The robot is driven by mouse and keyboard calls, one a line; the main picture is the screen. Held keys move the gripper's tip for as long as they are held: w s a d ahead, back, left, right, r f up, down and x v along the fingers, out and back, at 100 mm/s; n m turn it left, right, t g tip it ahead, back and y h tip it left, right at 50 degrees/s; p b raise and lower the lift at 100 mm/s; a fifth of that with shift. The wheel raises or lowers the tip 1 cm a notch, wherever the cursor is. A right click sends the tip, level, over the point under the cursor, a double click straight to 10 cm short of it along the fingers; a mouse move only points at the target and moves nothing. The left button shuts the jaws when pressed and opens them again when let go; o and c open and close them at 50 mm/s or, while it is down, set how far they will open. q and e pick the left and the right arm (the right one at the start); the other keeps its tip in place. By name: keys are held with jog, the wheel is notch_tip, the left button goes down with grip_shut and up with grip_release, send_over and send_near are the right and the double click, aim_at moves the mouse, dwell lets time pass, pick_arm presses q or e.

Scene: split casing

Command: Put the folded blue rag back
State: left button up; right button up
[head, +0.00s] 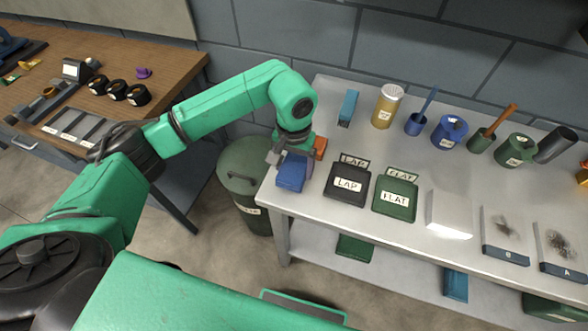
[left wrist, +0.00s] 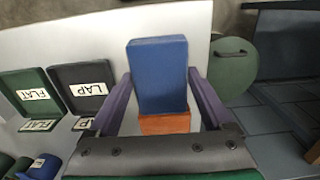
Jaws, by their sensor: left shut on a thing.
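The folded blue rag (head: 291,173) is at the near left corner of the grey metal bench. In the left wrist view the rag (left wrist: 158,75) stands between the two purple fingers as a thick blue block. My left gripper (head: 294,158) is shut on it, reaching down from above. An orange folded piece (head: 320,147) lies right behind the rag; in the left wrist view it shows (left wrist: 165,123) below the blue one, toward the palm. I cannot tell whether the rag touches the bench. My right gripper is not in view.
Black LAP box (head: 347,184) and green FLAT box (head: 395,198) stand open to the right. A green lidded bin (head: 245,180) stands on the floor beside the bench (head: 330,230). Behind are a shaker (head: 387,106), a blue block (head: 348,108) and brush cups. A wooden bench (head: 170,75) is left.

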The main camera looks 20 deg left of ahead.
aim_at(294, 171)
pick_arm(q)
jog(key=f, duration=0.2)
jog(key=f+p, duration=0.1)
jog(key=shift+s+f, duration=0.25)
jog(key=shift+f, duration=0.05)
jog(key=o, duration=0.8)
jog(key=shift+o, duration=0.8)
jog(key=shift+w+f, duration=0.1)
jog(key=shift+r+b, duration=0.45)
jog(key=shift+r, duration=0.1)
notch_tip(294, 171, up, 10)
jog(key=b, duration=0.3)
jog(key=shift+r+b, duration=0.25)
jog(key=shift+b, duration=0.1)
jog(key=shift+r, duration=0.35)
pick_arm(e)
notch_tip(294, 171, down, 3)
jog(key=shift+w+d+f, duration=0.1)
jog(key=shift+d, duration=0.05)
pick_arm(q)
jog(key=shift+f, duration=0.1)
